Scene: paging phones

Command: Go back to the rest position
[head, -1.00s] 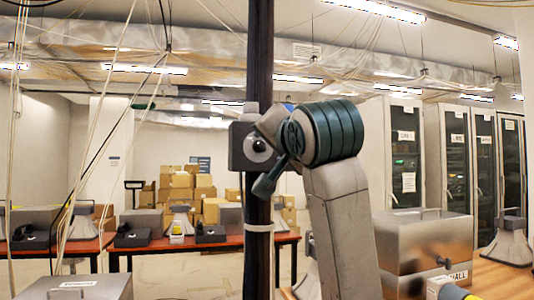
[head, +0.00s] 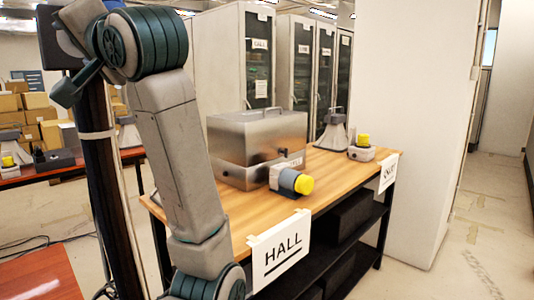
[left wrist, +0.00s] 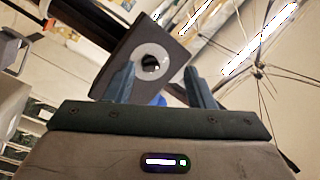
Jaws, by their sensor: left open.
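My left gripper (left wrist: 162,68) is open in the left wrist view, with its two dark fingers apart and nothing between them. Beyond the fingers is a dark square box with a round pale ring, which also shows at the top left of the head view. In the head view my left arm stands raised at the left, its fingers not clearly visible. My right gripper is out of view.
A wooden table (head: 235,225) with a HALL sign (head: 280,250) stands close. On it are a metal case (head: 255,145), a yellow-capped grey unit (head: 290,181), a horn (head: 334,133) and a yellow-topped device (head: 361,149). Cabinets (head: 230,60) stand behind; open floor (head: 470,235) lies right.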

